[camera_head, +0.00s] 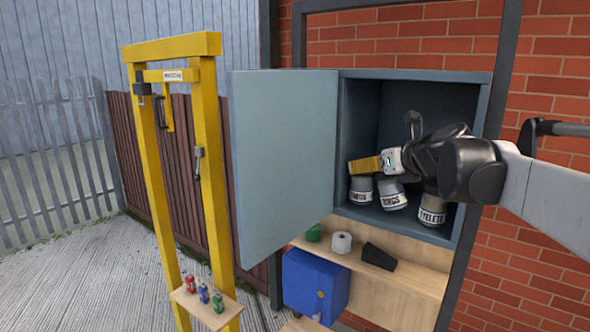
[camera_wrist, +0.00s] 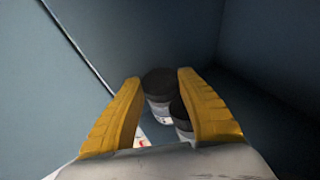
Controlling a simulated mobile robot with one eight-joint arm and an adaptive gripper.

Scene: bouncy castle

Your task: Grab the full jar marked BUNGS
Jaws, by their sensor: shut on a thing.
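The jar that seems to be marked BUNGS (camera_head: 392,196) is in the open wall cabinet, the middle of three dark-lidded, pale-labelled jars. It is tilted. My gripper (camera_head: 366,165) is in the cabinet just above it, yellow fingers pointing left. In the wrist view my gripper (camera_wrist: 157,90) has its two fingers apart, with dark-lidded jars (camera_wrist: 159,84) (camera_wrist: 181,112) showing between and beyond them. The right finger partly covers the nearer one. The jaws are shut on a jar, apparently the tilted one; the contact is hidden. I cannot see how full it is.
Another jar (camera_head: 361,189) stands close on the left and the EYELETS jar (camera_head: 432,210) on the right. The cabinet door (camera_head: 280,165) hangs open at left. Below are a shelf (camera_head: 405,277), a paper roll (camera_head: 341,242), a black wedge (camera_head: 379,256) and a blue box (camera_head: 314,285).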

